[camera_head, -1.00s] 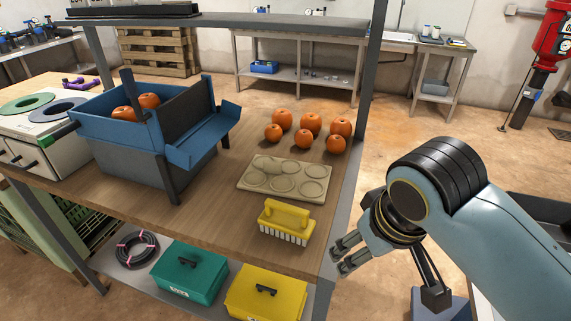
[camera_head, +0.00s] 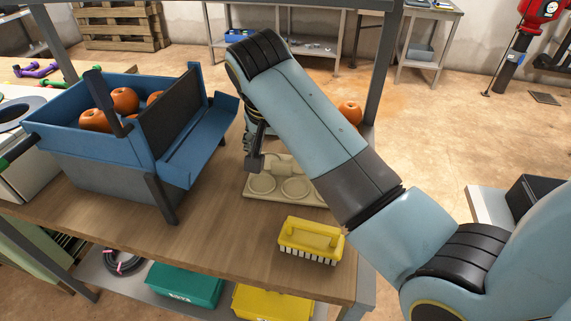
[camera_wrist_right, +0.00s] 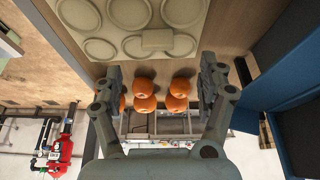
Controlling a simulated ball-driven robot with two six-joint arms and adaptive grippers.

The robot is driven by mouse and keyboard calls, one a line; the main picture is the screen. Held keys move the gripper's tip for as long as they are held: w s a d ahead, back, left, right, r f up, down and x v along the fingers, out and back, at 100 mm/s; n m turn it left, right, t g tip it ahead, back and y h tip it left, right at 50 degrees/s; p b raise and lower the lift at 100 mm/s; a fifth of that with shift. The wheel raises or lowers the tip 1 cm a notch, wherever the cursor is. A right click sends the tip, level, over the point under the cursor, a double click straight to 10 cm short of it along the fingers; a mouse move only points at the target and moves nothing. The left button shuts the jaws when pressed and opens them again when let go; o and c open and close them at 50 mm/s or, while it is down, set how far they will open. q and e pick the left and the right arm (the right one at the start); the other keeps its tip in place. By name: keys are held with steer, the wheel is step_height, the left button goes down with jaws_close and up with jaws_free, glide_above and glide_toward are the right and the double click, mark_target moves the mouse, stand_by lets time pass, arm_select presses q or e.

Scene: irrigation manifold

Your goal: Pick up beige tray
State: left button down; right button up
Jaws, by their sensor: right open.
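The beige tray (camera_head: 277,197) lies flat on the wooden bench, with shallow round recesses. In the head view my right arm covers its far right part. In the right wrist view the tray (camera_wrist_right: 122,42) fills the top of the picture, with a small raised block on it. My right gripper (camera_wrist_right: 161,68) is open, with its two fingers apart and nothing between them. The tray lies just beyond the fingertips in that view, and no contact shows. In the head view the right gripper is mostly hidden behind my arm. My left gripper is not in view.
A yellow brush (camera_head: 311,240) lies in front of the tray. A blue and grey bin (camera_head: 110,175) holding orange fruits stands to the left. Several loose orange fruits (camera_wrist_right: 144,86) sit behind the tray. A bench post (camera_head: 381,70) rises at the back right.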

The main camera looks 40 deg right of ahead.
mark_target(282, 163)
steer(key=x, duration=0.3)
steer(key=shift+s+d+f, duration=0.1)
steer(key=shift+d+f, duration=0.1)
steer(key=shift+f, duration=0.2)
steer(key=shift+d+f, duration=0.1)
steer(key=shift+f, duration=0.15)
steer(key=x, duration=0.4)
steer(key=shift+w+d+f, duration=0.2)
steer(key=shift+w, duration=0.1)
steer(key=shift+w+f, duration=0.1)
steer(key=shift+f, duration=0.15)
steer(key=c, duration=0.4)
steer(key=shift+c, duration=0.8)
steer(key=c, duration=0.5)
steer(key=shift+c, duration=0.9)
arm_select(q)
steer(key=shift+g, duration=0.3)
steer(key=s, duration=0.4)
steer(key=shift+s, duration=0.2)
arm_select(e)
steer(key=shift+c, duration=0.4)
